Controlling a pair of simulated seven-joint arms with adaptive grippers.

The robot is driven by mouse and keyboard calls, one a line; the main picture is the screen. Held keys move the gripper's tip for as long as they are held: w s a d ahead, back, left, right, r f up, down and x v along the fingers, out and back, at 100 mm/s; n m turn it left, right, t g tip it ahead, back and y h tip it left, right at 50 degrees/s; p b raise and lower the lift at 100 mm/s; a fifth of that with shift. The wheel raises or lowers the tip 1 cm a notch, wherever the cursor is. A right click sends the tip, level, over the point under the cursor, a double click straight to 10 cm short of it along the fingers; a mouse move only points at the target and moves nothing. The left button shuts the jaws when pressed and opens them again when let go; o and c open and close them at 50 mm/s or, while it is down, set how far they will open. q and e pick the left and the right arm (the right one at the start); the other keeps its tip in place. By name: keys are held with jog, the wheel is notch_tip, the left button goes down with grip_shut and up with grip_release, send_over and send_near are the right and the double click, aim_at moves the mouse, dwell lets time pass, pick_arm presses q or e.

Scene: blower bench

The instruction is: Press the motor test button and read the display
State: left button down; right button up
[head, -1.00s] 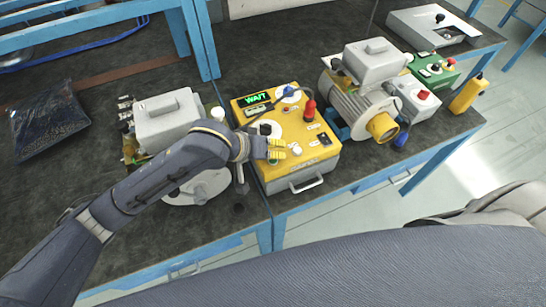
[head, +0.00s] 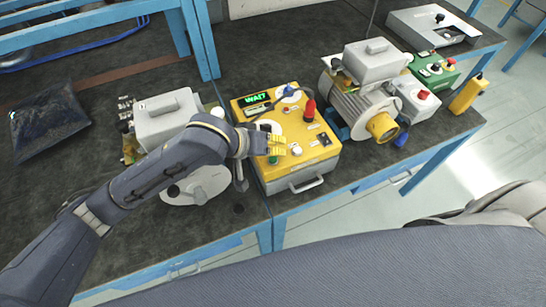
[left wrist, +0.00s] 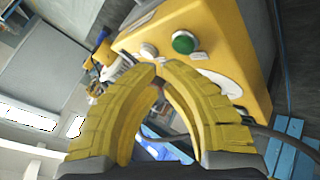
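The yellow test box (head: 318,143) sits on the bench at the centre of the head view. Its display (head: 257,99) shows green "WAIT" text. A green button (head: 273,160) and a white knob (head: 296,150) are on the near part of its top; both also show in the left wrist view, the green button (left wrist: 184,42) above the fingers and the white knob (left wrist: 148,51) beside it. My left gripper (head: 281,146) is over the box beside these controls, its yellow fingertips (left wrist: 160,68) close together and empty. I cannot tell whether it touches the box. My right gripper is out of view.
A grey motor with a yellow shaft end (head: 382,127) stands right of the box. Another grey machine (head: 166,122) is on the left, partly behind my arm. A dark bag (head: 48,125) lies far left.

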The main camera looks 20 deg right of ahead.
aim_at(276, 158)
pick_arm(q)
jog(key=shift+r, duration=2.5)
